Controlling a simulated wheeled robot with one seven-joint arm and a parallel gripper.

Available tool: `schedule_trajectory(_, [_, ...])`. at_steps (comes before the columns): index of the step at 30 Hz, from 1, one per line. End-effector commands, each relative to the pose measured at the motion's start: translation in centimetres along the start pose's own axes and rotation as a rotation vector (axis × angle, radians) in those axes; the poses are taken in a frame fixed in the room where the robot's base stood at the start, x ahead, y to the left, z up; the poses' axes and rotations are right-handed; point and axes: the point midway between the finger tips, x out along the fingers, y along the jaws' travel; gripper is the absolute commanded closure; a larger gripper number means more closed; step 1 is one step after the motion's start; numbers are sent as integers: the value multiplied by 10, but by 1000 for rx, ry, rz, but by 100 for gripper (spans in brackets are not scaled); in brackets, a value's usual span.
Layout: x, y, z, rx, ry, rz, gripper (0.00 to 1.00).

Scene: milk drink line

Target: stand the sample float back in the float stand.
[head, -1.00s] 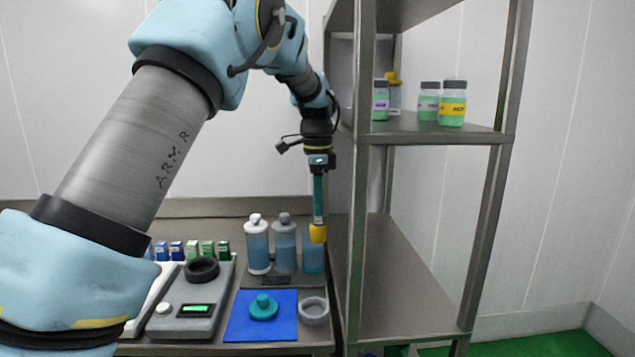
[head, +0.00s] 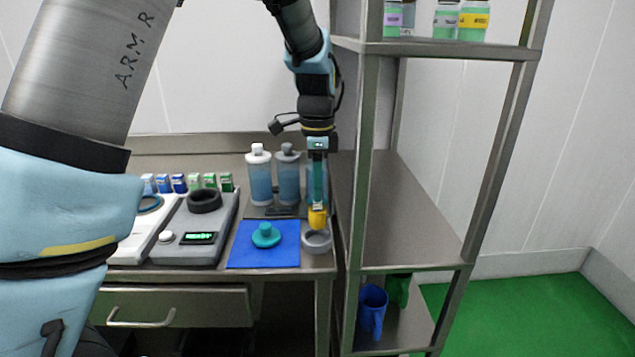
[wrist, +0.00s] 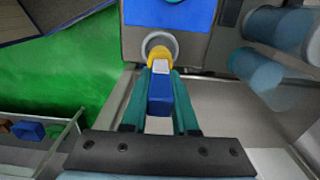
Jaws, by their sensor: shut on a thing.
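The sample float has a yellow lower end (head: 317,218), and in the wrist view its yellow end (wrist: 159,55) and a blue part (wrist: 160,95) show. My gripper (head: 317,200) points down and is shut on the float, with its teal fingers (wrist: 160,85) on either side of the blue part. The float hangs upright. The float stand appears to be the small grey ring-shaped cup (head: 317,241) at the bench's right front corner; it also shows in the wrist view (wrist: 150,40). The yellow end overlaps the ring's back edge in the head view. I cannot tell whether they touch.
A blue mat (head: 262,255) with a teal knobbed piece (head: 266,236) lies left of the stand. Bottles (head: 259,180) stand behind, close to my gripper. A scale (head: 195,237) is further left. A metal shelf post (head: 358,180) rises close on the right.

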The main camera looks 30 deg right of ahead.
Motion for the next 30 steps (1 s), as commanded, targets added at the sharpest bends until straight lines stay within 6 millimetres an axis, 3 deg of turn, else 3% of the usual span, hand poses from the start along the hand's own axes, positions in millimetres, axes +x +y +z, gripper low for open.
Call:
schedule_trajectory(3, [17,0,0,0,0,0,100])
schedule_trajectory(10, [36,0,0,0,-1,1,100])
schedule_trajectory(30, [37,0,0,0,0,1,100])
